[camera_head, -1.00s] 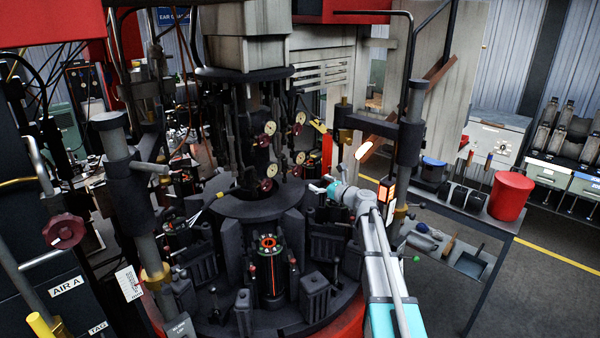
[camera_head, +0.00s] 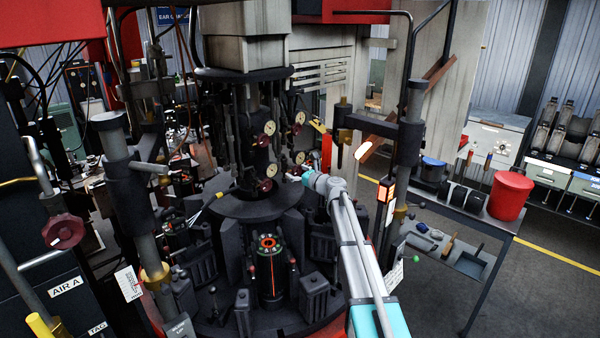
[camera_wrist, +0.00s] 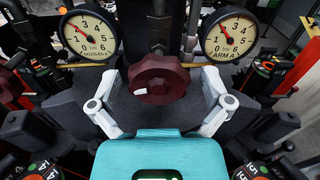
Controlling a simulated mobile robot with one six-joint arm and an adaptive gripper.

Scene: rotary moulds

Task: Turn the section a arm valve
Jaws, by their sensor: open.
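A dark red handwheel valve (camera_wrist: 160,80) sits in the middle of the wrist view. It is between a gauge marked NOZZLES A (camera_wrist: 90,37) and a gauge marked ARM A (camera_wrist: 229,36). My gripper (camera_wrist: 164,82) is open, with one pale finger on each side of the handwheel. Gaps show between both fingertips and its rim; I cannot tell the depth between them. In the head view my gripper (camera_head: 303,176) is at the central column, beside its lower gauges (camera_head: 272,170). The handwheel in front of it cannot be made out clearly there.
The dark round machine table (camera_head: 258,206) lies below my gripper, with moulds around it. A grey post (camera_head: 410,125) stands right of my arm, near a glowing orange lamp (camera_head: 386,190). A side table with a red bucket (camera_head: 511,195) is at the right.

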